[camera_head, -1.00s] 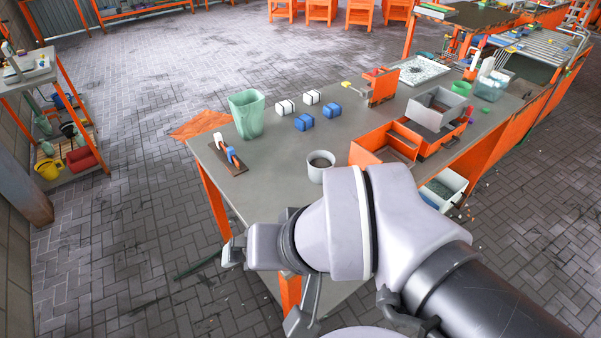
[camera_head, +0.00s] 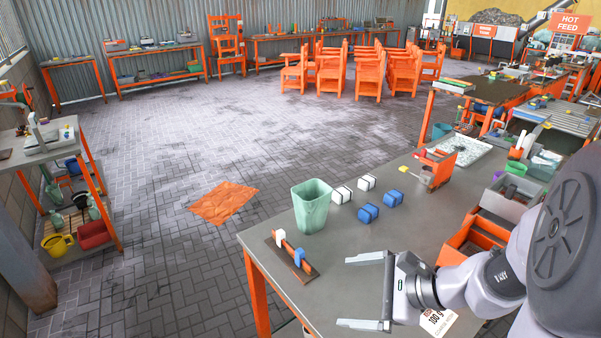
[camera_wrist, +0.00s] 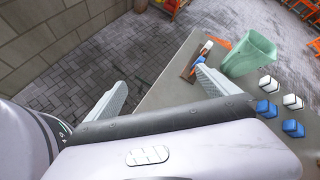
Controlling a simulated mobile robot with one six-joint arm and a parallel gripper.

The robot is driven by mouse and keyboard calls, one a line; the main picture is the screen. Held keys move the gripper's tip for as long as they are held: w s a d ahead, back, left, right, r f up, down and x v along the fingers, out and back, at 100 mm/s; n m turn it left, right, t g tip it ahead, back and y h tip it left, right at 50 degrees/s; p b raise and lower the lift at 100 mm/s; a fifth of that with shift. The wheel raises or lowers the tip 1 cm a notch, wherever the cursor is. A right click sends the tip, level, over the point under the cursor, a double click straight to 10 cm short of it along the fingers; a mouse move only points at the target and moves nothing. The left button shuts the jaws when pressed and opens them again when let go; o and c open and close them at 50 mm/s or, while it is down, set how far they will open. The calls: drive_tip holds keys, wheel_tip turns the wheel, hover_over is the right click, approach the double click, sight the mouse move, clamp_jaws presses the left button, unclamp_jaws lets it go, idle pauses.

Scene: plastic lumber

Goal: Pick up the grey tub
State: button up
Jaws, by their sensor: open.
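My gripper (camera_head: 345,292) is open and empty above the front left part of the workbench (camera_head: 350,240), its two fingers pointing left in the head view. In the wrist view its fingers (camera_wrist: 158,82) are spread wide with only floor and bench edge between them. A small round pale grey tub stood on the bench near the blue blocks a second ago. I cannot make it out now; my gripper and arm cover that area. The wrist view does not show it. A larger grey rectangular bin (camera_head: 505,198) stands farther right, partly behind my arm.
A pale green bin (camera_head: 312,208), two white blocks (camera_head: 342,195) and two blue blocks (camera_head: 369,213) stand near the bench's far left edge. A board with an orange-handled tool (camera_head: 290,254) lies left of my gripper. An orange holder (camera_head: 432,169) stands farther back.

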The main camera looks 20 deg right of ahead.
drive_tip(key=s+d+f+m+t+h, duration=0.1)
drive_tip(key=d+f+m+t+h, duration=0.1)
drive_tip(key=d+f+m, duration=0.45)
drive_tip(key=s+d+f+m+t+h, duration=0.1)
drive_tip(key=d+m+t+h, duration=0.15)
drive_tip(key=d, duration=0.65)
drive_tip(key=s+d+f+m+t+h, duration=0.1)
drive_tip(key=d+f+m+h, duration=0.3)
drive_tip(key=d, duration=0.4)
drive_tip(key=shift+m+y, duration=0.65)
drive_tip(key=shift+m, duration=0.15)
drive_tip(key=b+x, duration=0.5)
drive_tip(key=x, duration=1.2)
drive_tip(key=shift+b, duration=0.35)
drive_tip(key=shift+r, duration=0.1)
drive_tip(key=shift+c, duration=0.5)
drive_tip(key=c, duration=1.5)
